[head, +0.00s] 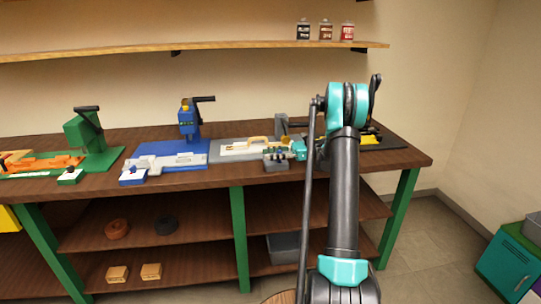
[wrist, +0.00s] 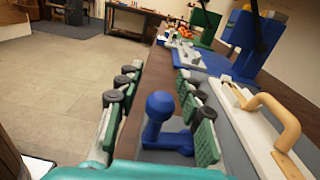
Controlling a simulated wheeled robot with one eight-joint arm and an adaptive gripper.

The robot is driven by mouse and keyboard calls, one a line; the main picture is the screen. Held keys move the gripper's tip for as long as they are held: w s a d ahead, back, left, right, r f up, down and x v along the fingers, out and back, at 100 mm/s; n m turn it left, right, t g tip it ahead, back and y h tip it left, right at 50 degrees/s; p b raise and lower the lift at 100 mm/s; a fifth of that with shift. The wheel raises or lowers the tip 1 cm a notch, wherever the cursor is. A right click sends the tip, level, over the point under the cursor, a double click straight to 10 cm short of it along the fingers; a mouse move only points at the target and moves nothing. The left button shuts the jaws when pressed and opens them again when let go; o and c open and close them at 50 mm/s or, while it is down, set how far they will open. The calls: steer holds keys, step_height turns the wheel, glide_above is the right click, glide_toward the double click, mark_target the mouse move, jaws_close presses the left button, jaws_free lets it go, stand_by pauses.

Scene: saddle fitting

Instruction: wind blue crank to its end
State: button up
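The blue crank (wrist: 160,112) shows in the wrist view as an upright handle with a rounded top, low between my gripper's fingers. My gripper (wrist: 155,98) is open, with green-padded fingers to the left and right of the handle. I see a gap on both sides, and cannot tell whether any pad touches it. In the head view my gripper (head: 278,153) is at the front of the grey station (head: 232,150). There the fingers and arm hide the crank, and I cannot make it out.
A white plate with a tan curved handle (wrist: 280,120) lies close to the right of my gripper. The blue station (head: 172,158) and green station (head: 90,150) stand further left on the brown bench (head: 190,183). A shelf (head: 220,48) hangs above. Floor in front is clear.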

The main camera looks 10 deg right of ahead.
step_height(320, 180, up, 10)
stand_by(0.5)
